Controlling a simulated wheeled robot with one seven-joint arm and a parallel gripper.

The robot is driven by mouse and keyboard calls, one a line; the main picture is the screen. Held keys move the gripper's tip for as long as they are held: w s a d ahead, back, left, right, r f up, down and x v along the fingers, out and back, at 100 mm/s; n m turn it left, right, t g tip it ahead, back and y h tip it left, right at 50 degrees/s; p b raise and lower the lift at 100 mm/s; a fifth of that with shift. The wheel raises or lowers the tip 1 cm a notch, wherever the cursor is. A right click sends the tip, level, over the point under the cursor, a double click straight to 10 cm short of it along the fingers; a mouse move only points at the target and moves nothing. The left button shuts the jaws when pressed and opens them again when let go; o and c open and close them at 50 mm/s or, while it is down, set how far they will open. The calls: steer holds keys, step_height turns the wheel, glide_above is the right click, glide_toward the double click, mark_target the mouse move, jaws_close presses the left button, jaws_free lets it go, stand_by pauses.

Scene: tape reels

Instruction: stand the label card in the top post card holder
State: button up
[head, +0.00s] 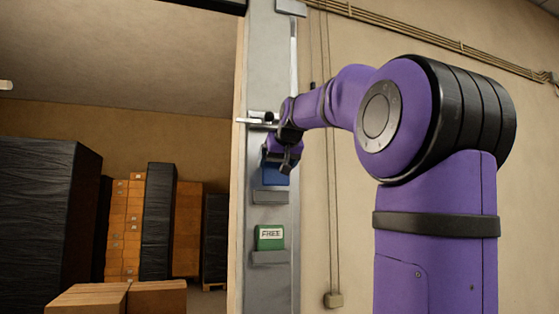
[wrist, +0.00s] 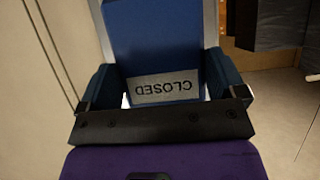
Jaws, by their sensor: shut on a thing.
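The label card (wrist: 150,40) is blue with a grey strip reading CLOSED, upside down in the wrist view. It also shows in the head view as a blue patch (head: 275,179), partly hidden by my gripper (head: 284,163). My gripper is shut on the card, with one finger on each side of it in the wrist view. The top card holder (head: 270,197) is a grey ledge on the metal post, directly below the card. The card's lower edge meets the ledge in the picture; I cannot tell whether it sits inside.
A lower holder (head: 270,257) on the post bears a green card (head: 270,238) reading FREE. A door handle (head: 258,119) sticks out left of my wrist. Left of the post is an opening with cartons (head: 187,230) and black-wrapped stacks (head: 40,210).

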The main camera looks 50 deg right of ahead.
mark_target(273, 175)
steer(key=shift+w+d+f, duration=0.1)
steer(key=shift+w+d, duration=0.35)
steer(key=shift+w, duration=0.3)
steer(key=shift+w+d, duration=0.45)
steer(key=shift+w, duration=0.25)
steer(key=shift+w+d+f, duration=0.1)
steer(key=shift+w+d, duration=0.35)
steer(key=shift+w, duration=0.3)
steer(key=shift+f, duration=1.65)
steer(key=o, duration=0.6)
steer(key=shift+s, duration=0.1)
steer(key=v, duration=1)
steer(key=shift+s+a+r, duration=0.1)
steer(key=shift+s+a, duration=0.1)
steer(key=shift+a, duration=0.05)
